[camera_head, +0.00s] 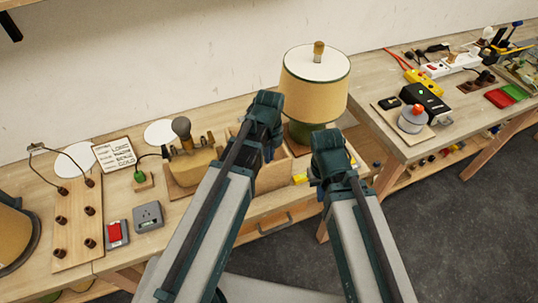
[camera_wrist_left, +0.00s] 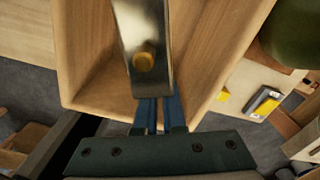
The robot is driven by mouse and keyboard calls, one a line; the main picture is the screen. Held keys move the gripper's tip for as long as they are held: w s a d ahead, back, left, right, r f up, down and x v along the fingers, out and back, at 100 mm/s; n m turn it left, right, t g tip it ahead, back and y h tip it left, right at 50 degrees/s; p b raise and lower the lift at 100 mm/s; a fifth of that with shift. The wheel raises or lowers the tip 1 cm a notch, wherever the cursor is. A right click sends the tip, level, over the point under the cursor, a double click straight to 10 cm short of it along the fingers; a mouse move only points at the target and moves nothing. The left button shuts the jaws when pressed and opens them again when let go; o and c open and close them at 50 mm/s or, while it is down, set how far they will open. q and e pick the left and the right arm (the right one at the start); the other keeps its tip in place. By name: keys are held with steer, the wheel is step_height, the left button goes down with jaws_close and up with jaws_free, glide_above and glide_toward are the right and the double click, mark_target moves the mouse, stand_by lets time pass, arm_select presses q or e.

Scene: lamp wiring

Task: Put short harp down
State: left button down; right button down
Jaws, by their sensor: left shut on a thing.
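The short harp (camera_wrist_left: 146,28) appears in the left wrist view as a shiny metal strip with a brass-coloured knob. My left gripper (camera_wrist_left: 159,112) has its blue fingers shut on it. The harp hangs over an open wooden box (camera_wrist_left: 85,85), and I cannot tell whether it touches the bottom. In the head view my left gripper (camera_head: 262,115) is over the wooden box (camera_head: 272,178), left of the lamp; its fingertips and the harp are hidden. My right gripper (camera_head: 328,155) is just right of the box, in front of the lamp; its fingers are hidden.
A lamp with a beige shade (camera_head: 313,88) and green base (camera_head: 300,132) stands close behind both grippers. A wooden holder (camera_head: 192,165) is left of the box. A socket board (camera_head: 76,225) lies further left. A second table (camera_head: 385,130) stands right.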

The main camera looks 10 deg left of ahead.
arm_select(q)
steer(key=c, duration=1)
jaws_free()
steer(key=shift+f, duration=0.1)
step_height(320, 180, up, 13)
steer(key=p, duration=1.3)
steer(key=shift+s+d, duration=0.1)
steer(key=s+d+n, duration=0.2)
steer(key=s+n, duration=0.3)
steer(key=n, duration=0.5)
steer(key=s+d+n+y, duration=0.1)
steer(key=s+d+n, duration=0.2)
steer(key=s+n, duration=0.3)
steer(key=n, duration=0.5)
steer(key=shift+d, duration=0.25)
